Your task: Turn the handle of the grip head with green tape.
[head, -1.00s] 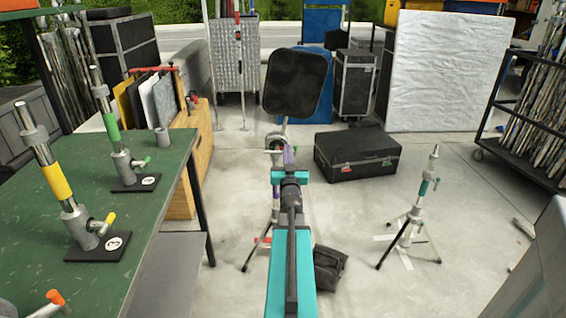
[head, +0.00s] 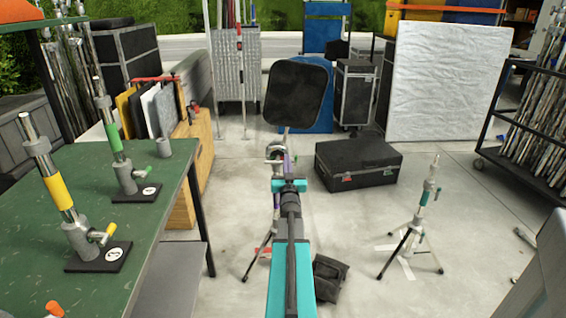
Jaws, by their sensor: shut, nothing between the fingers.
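The grip head with green tape (head: 113,137) stands upright on a small black base (head: 138,191) on the green table at left. Its small handle with a green tip (head: 142,173) sticks out to the right, tilted slightly up. A similar grip head with yellow tape (head: 58,193) stands nearer, with a yellow-tipped handle. My arm stretches forward through the middle of the view. My gripper (head: 289,184) is at its far end, shut and empty, over the floor to the right of the table and well apart from the green-taped head. Its fingertips are hard to make out.
The green table (head: 165,215) has an orange-tipped handle (head: 53,309) at its near edge. A stand with a dark square panel (head: 298,95) is just beyond my gripper. A black bag (head: 330,277), a tripod stand (head: 420,220) and a black case (head: 358,165) are on the floor.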

